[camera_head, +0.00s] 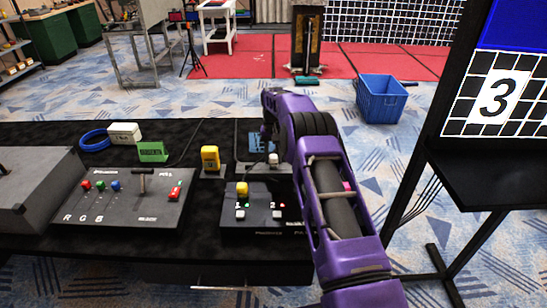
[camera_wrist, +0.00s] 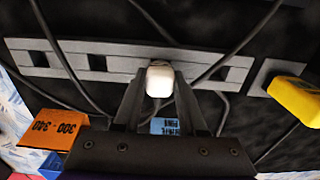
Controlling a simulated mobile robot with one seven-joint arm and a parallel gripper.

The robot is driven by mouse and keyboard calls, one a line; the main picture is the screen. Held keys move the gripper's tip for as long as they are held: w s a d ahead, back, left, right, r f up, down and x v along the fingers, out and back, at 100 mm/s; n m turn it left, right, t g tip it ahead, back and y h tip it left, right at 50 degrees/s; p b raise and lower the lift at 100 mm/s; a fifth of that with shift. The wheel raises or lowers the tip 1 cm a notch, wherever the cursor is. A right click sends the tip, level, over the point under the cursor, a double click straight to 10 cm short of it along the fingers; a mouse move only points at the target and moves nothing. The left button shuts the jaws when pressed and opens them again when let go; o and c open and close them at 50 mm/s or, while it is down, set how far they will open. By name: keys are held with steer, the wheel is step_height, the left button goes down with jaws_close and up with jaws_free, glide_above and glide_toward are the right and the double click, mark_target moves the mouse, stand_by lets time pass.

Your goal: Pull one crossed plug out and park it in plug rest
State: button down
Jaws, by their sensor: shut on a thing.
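My gripper (camera_wrist: 158,88) is shut on a white plug (camera_wrist: 159,78), with one dark finger on each side of it. The plug is over a grey strip (camera_wrist: 210,66) with several dark square openings; I cannot tell whether it is seated there. A yellow plug (camera_wrist: 296,98) stands in a separate grey square holder (camera_wrist: 262,76) at the right. In the head view a white plug (camera_head: 273,158) shows beside my arm, a yellow plug (camera_head: 210,157) stands to its left, and another yellow piece (camera_head: 242,189) is on the numbered panel (camera_head: 262,222). My fingertips are hidden there.
Dark cables (camera_wrist: 58,62) cross the strip. An orange label (camera_wrist: 60,131) and a blue label (camera_wrist: 164,126) lie near the gripper.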

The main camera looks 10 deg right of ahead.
steer(key=shift+f, duration=0.4)
jaws_free()
stand_by(0.4)
steer(key=shift+r+p, duration=1.6)
steer(key=shift+r, duration=1.95)
